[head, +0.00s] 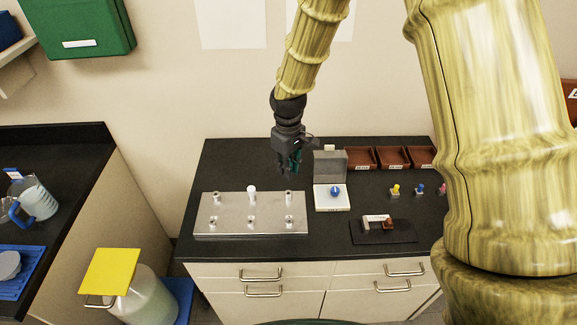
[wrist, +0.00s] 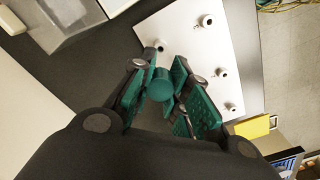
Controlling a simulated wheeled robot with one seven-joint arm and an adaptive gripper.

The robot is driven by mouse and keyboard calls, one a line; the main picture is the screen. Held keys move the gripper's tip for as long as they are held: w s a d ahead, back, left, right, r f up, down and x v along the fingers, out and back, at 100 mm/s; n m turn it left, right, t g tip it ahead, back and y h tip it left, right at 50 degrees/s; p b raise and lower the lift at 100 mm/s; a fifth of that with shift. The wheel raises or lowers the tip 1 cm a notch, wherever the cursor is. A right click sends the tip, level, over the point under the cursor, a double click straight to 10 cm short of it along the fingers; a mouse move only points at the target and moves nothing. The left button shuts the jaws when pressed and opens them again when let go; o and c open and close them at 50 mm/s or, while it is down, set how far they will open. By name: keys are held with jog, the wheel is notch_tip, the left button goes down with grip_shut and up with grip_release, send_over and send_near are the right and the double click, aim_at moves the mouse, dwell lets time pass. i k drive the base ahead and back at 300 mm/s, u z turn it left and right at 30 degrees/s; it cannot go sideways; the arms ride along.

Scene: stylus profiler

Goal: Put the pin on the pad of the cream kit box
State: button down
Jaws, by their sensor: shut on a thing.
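My gripper (head: 289,165) is above the black bench, behind the metal plate and left of the kit box. In the wrist view my gripper (wrist: 160,90) is shut on a teal, round-ended piece (wrist: 160,84), apparently the pin. Its lower end is hidden. The cream kit box (head: 321,205) stands open on the bench, its grey lid (head: 330,166) raised at the back. A blue round-topped piece (head: 336,191) sits on the box's upper face, and the pad around it is too small to make out. A grey panel (wrist: 60,25) at upper left in the wrist view may be its lid.
The metal plate (head: 232,222) carries several short posts and a white-topped piece (head: 251,190). Brown trays (head: 360,157) line the back right. A black mat (head: 375,237) with a small fixture lies in front.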

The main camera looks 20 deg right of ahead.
aim_at(326, 201)
jog(key=k, duration=1)
